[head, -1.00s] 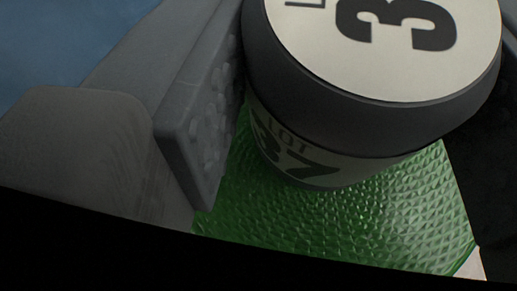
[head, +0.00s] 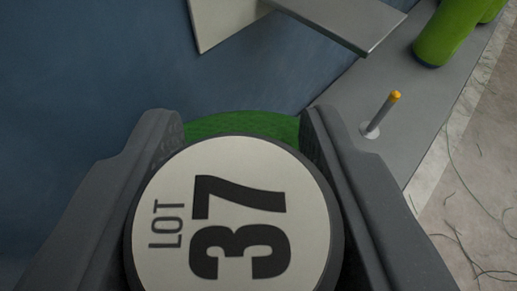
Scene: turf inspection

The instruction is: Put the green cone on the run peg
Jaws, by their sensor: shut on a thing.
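My gripper (head: 243,130) is shut on the green cone (head: 243,123). The cone's round end faces the camera, with a dark rim and a pale label (head: 235,215) reading "LOT 37". Only a strip of its green body shows between the fingers; the rest is hidden behind that end. A slim grey peg (head: 379,114) with a yellow-orange tip stands on a grey ledge (head: 385,82), to the right of my gripper. It is bare and apart from the cone. No marking shows that it is the run peg.
A green cylindrical object (head: 448,32) is on the ledge at the upper right. A grey plate (head: 350,22) and a pale panel (head: 222,20) jut in at the top. A blue surface (head: 80,80) fills the left. Thin strands lie on the pale floor (head: 475,200) at right.

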